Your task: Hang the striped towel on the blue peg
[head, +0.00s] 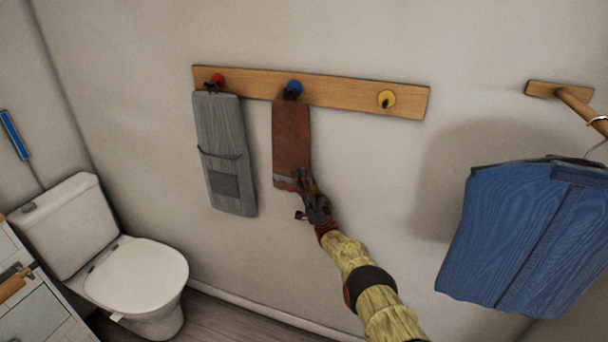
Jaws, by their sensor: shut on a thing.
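A rust-brown towel (291,140) with a pale stripe near its lower edge hangs flat against the wall, its top at the blue peg (295,87). A dark loop shows at the blue peg; whether it is fully over the peg is too small to tell. My gripper (302,183) is at the towel's lower right edge, shut on the towel by the pale stripe. The fingers hide part of that lower corner. My arm reaches in from the lower right.
A grey towel (222,150) with a pocket hangs from the red peg (217,80) on the left. The yellow peg (386,98) is bare on the wooden rail (340,91). Blue garment (530,235) hangs at right; toilet (135,275) stands lower left.

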